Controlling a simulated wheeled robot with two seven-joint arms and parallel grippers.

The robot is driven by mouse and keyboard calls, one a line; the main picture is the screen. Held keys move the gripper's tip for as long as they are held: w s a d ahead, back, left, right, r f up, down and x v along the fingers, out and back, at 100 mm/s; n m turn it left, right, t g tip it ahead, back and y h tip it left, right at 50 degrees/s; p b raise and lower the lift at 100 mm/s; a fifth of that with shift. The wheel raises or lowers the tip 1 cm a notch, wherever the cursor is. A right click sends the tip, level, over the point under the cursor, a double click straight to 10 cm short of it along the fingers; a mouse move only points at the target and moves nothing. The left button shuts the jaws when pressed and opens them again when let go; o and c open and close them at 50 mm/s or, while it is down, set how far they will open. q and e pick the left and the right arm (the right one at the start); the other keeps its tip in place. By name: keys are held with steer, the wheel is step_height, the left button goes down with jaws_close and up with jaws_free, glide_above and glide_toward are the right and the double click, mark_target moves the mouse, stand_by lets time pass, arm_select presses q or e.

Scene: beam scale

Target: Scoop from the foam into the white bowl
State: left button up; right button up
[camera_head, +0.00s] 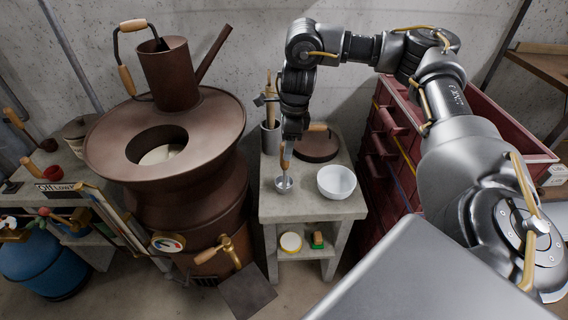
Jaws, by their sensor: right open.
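The white bowl (336,182) sits at the right front of a small grey concrete stand (310,208). A ladle with a wooden handle and metal cup (284,185) is upright left of the bowl, apart from it. My right gripper (288,137) is open, pointing down at the top of the ladle's handle. I cannot tell if its fingers touch the handle. Pale material, likely the foam (160,154), shows inside the round opening of the large brown kettle (215,130) on the left. My left gripper is not in view.
A metal holder with tools (270,138) and a round brown lid (317,146) stand at the back of the stand. A red drawer cabinet (383,150) is to its right. A jug with wooden grips (168,75) rises from the kettle's top.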

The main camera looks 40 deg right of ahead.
mark_target(284, 167)
steer(key=shift+w+a+f+p, duration=0.1)
steer(key=shift+w+f+p, duration=0.1)
steer(key=shift+f, duration=0.65)
steer(key=shift+w+a+f+p, duration=0.1)
steer(key=shift+f+p, duration=0.15)
steer(key=shift+f, duration=0.65)
steer(key=shift+w+f+p, duration=0.1)
steer(key=shift+f+p, duration=0.1)
steer(key=shift+f, duration=0.65)
jaws_close()
